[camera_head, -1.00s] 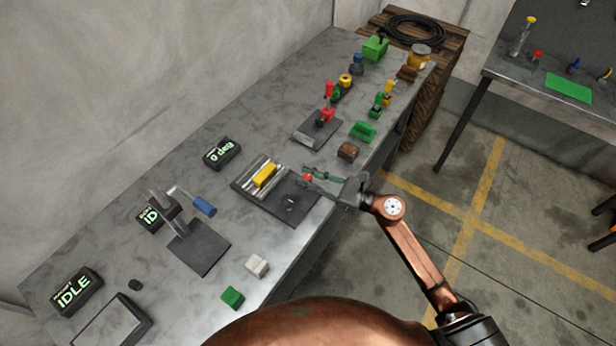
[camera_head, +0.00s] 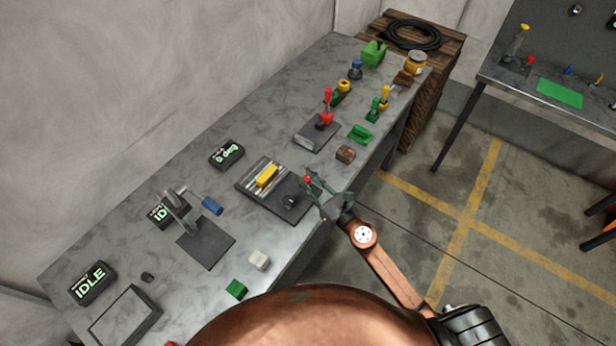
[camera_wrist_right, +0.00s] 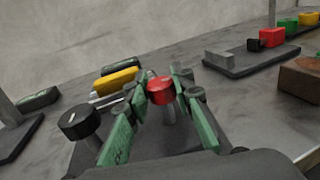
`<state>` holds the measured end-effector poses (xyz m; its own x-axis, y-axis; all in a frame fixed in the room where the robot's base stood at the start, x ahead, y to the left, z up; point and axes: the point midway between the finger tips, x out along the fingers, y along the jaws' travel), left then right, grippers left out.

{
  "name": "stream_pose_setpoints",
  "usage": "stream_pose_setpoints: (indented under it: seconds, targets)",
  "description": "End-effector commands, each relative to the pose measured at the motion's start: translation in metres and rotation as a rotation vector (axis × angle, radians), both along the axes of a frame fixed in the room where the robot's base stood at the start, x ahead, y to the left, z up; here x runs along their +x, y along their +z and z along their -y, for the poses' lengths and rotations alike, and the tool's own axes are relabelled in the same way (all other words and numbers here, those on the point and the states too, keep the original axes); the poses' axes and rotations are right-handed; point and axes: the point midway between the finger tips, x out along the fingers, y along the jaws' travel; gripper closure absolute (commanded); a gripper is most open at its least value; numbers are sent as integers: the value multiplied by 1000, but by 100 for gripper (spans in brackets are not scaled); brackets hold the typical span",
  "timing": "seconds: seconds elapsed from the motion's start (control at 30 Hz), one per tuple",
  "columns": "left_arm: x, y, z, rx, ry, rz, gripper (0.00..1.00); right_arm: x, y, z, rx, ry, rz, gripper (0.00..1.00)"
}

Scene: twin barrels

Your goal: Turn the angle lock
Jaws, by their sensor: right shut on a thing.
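The angle lock is a dark plate (camera_head: 262,203) on the bench with a yellow block (camera_head: 267,175) between grey rails. A black knob (camera_head: 290,201) stands on its near part; it also shows in the right wrist view (camera_wrist_right: 79,122). A red knob (camera_head: 307,179) on a grey post is at the plate's right side. My right gripper (camera_wrist_right: 161,92) is shut on the red knob (camera_wrist_right: 160,87), one green finger on each side. In the head view the right gripper (camera_head: 309,181) reaches in from the lower right. My left gripper is not in view.
A small display (camera_head: 226,153) stands behind the plate; its digits are hard to read. A brown block (camera_head: 345,154) and a red-lever fixture (camera_head: 316,135) stand to the right. A blue-handled fixture (camera_head: 205,242) stands to the left. A white block (camera_head: 259,260) lies near the front edge.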

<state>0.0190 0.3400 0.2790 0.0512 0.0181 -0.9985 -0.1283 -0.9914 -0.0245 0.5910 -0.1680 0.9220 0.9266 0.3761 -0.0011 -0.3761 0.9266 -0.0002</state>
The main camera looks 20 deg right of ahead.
Motion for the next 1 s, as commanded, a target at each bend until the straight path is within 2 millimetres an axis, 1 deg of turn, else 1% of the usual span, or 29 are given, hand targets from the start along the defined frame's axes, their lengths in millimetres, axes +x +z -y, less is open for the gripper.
stream_pose_setpoints:
  seconds: [0.03,0.2,1.0]
  targets:
    - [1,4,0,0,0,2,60,0,2,0,3,-13,1,100]
    - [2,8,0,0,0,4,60,0,2,0,1,-48,2,100]
    - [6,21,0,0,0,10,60,1,1,0,5,-154,0,100]
